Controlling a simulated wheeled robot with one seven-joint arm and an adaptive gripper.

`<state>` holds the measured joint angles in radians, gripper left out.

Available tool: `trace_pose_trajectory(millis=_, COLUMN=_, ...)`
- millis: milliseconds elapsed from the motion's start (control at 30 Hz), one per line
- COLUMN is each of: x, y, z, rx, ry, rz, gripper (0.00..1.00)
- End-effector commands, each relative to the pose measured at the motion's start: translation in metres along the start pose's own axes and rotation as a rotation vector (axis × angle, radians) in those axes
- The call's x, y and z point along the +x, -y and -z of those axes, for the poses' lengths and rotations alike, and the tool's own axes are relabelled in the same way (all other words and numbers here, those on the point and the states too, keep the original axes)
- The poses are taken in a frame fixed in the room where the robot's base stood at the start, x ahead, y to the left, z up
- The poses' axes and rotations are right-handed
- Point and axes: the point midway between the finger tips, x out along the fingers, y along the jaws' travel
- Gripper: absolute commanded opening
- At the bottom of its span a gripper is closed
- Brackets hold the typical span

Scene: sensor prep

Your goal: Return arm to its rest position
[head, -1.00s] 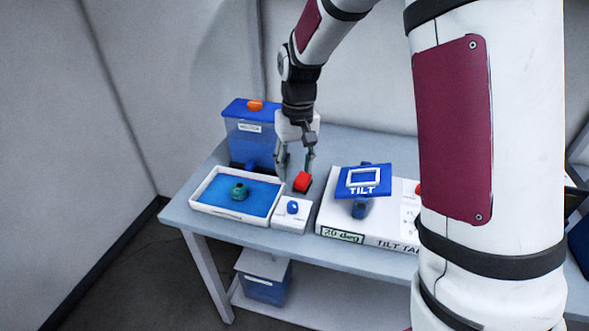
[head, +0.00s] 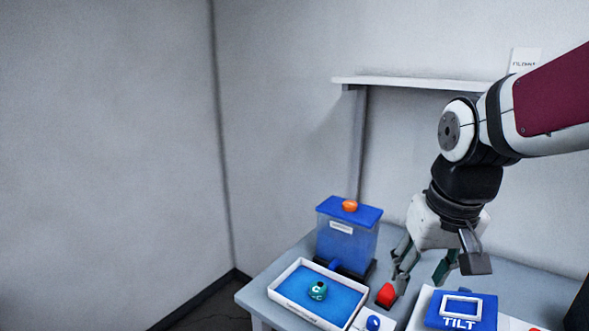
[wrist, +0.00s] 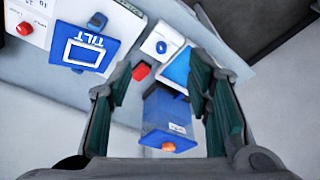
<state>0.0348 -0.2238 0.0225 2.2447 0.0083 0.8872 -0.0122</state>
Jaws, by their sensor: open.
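My arm comes in from the right side of the head view.
A blue-filled white tray (head: 281,293) holds a teal object (head: 318,290). A blue container with an orange knob (head: 347,243) stands behind it. The blue TILT plate (head: 460,311) is at right. A shelf (head: 420,82) is on the wall above.

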Motion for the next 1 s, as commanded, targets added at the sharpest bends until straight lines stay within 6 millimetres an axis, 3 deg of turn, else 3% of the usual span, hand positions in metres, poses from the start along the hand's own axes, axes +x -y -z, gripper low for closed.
trace_pose_trajectory(millis=200, x=-0.036, y=0.0, z=-0.056, rx=-0.005, ry=-0.102, rz=-0.007, gripper=0.46)
trace_pose_trajectory(millis=500, x=-0.049, y=-0.001, z=-0.111, rx=-0.007, ry=-0.189, rz=-0.007, gripper=0.46)
trace_pose_trajectory(millis=1000, x=-0.049, y=-0.001, z=-0.118, rx=-0.008, ry=-0.201, rz=-0.007, gripper=0.46)
